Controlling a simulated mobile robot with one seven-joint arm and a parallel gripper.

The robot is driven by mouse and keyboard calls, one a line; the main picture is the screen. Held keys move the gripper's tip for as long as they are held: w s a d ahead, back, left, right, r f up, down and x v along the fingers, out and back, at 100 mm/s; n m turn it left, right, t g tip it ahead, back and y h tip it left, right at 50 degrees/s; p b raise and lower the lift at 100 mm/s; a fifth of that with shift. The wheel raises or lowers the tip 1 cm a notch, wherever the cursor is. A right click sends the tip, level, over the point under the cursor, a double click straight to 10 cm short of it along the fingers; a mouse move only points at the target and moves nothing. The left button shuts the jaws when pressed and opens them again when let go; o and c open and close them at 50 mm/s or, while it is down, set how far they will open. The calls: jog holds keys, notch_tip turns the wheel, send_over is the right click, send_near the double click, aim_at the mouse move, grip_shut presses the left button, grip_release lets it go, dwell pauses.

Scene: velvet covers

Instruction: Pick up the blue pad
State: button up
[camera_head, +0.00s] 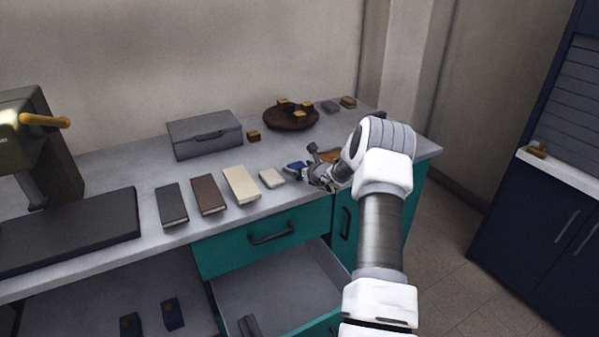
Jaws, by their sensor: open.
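The blue pad (294,170) lies on the grey counter, towards its front right, between a small white pad and my gripper. Only part of it shows. My gripper (312,172) is open and low over the counter, right at the pad's right side. The gripper covers the pad's right part. I cannot tell whether the fingers are around the pad or only beside it.
A white pad (272,178), cream book (241,185), brown book (208,194) and dark book (171,205) lie in a row to the left. Behind stand a grey case (205,135) and a round brown board (291,118) with small blocks. An open drawer (280,290) juts out below.

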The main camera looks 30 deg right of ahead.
jog(key=shift+w+f, duration=0.15)
jog(key=shift+w, duration=0.15)
jog(key=c, duration=1.3)
jog(key=shift+o, duration=0.2)
